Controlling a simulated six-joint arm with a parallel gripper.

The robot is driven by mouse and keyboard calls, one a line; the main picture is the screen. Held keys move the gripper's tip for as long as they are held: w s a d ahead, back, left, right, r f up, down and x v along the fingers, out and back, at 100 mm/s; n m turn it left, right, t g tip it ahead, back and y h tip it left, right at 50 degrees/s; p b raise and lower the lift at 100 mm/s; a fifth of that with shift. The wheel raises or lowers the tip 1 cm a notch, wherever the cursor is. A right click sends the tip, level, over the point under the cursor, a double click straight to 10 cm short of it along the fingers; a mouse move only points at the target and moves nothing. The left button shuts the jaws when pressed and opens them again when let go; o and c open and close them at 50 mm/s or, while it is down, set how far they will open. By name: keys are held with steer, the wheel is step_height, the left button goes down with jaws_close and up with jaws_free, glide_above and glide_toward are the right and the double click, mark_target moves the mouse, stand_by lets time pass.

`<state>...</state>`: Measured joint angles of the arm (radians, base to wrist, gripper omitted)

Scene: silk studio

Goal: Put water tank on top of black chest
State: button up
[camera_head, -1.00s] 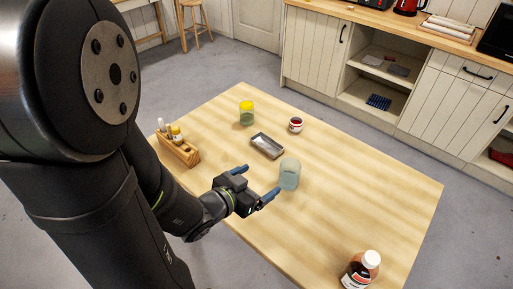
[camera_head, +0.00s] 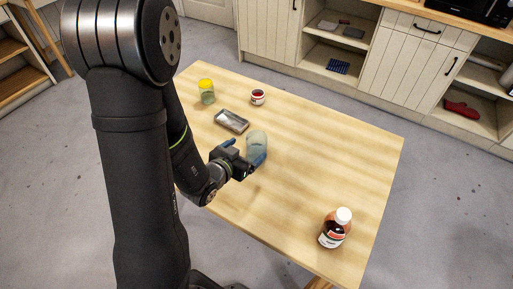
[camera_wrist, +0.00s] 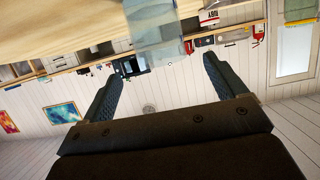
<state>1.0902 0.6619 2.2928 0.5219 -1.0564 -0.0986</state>
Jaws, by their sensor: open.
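The water tank (camera_head: 257,140) is a pale, translucent blue vessel on the wooden table. It also shows at the top of the wrist view (camera_wrist: 155,38), where the picture is upside down. My gripper (camera_head: 244,152) is open at its near side, with one finger overlapping it in the head view. Both fingers show apart and empty in the wrist view (camera_wrist: 162,68); whether they touch the tank I cannot tell. The only chest-like thing on the table is a low, dark-rimmed rectangular box (camera_head: 231,121) with a grey top, just behind and left of the tank.
A yellow-lidded jar (camera_head: 207,91) and a small white-and-red jar (camera_head: 258,97) stand at the back of the table (camera_head: 330,150). A brown bottle with a white cap (camera_head: 335,228) stands at the front right.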

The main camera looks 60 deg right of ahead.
mark_target(257, 134)
steer(key=x, duration=0.7)
steer(key=shift+d+r, duration=0.1)
steer(key=shift+d, duration=0.2)
steer(key=shift+c, duration=0.2)
steer(key=c, duration=1.2)
steer(key=shift+r, duration=0.25)
steer(key=shift+r, duration=1.95)
steer(key=s+a+r, duration=0.3)
steer(key=s+r, duration=0.3)
steer(key=s, duration=0.5)
steer(key=shift+r, duration=0.3)
